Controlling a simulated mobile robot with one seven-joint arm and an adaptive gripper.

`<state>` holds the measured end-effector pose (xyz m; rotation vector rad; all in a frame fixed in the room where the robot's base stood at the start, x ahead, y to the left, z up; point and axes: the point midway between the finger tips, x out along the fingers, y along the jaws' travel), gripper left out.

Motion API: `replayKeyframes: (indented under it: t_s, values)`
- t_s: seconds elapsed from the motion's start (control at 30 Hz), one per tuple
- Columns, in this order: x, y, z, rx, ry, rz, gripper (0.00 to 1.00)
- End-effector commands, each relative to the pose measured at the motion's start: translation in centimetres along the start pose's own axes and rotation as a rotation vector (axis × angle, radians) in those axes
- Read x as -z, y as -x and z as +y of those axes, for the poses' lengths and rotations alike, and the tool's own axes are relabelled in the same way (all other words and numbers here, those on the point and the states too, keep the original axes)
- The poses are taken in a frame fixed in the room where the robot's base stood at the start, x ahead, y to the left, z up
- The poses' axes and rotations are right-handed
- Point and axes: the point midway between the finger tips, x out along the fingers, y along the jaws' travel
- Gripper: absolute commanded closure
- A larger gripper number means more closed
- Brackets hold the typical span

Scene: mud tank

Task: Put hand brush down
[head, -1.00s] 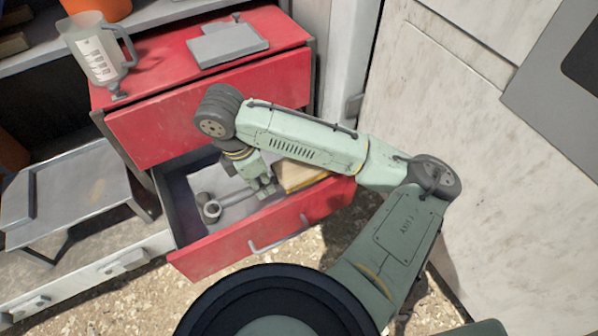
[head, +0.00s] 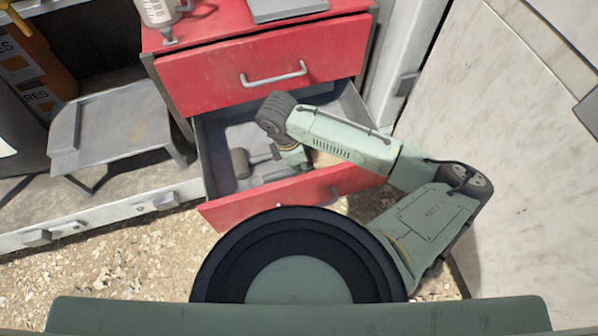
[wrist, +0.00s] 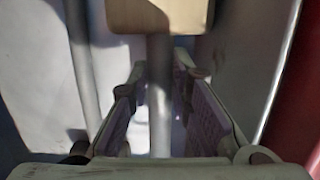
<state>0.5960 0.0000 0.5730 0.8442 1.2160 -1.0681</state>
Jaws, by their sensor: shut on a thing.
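The hand brush shows in the wrist view as a tan block (wrist: 158,15) with a grey handle (wrist: 159,85). The handle runs between the two pads of my gripper (wrist: 160,70), which is shut on it. In the head view my gripper (head: 303,166) is down in the open red drawer (head: 300,199). The tan block (head: 326,158) shows there beside my gripper, partly hidden by my arm. Whether the brush touches the drawer floor I cannot tell.
A grey mallet-like tool (head: 240,163) lies in the drawer left of my gripper. A closed red drawer (head: 225,80) is above. A grey metal stand (head: 115,130) is at the left, and a pale wall panel (head: 510,150) is at the right.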

Motion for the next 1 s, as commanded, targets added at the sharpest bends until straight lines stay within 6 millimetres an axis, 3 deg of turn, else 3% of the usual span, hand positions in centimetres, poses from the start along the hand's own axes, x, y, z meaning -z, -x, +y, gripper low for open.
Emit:
replayKeyframes:
  t_s: [0.3,0.63,0.67,1.0]
  values:
    - [0.7,-4.0,0.1,0.002,0.0,0.0,1.0]
    - [0.8,-4.5,0.2,0.0,0.001,-0.001,1.0]
    - [0.8,-4.4,0.1,0.0,0.001,0.0,0.8]
    - [0.8,-4.4,0.1,0.0,0.001,0.0,0.61]
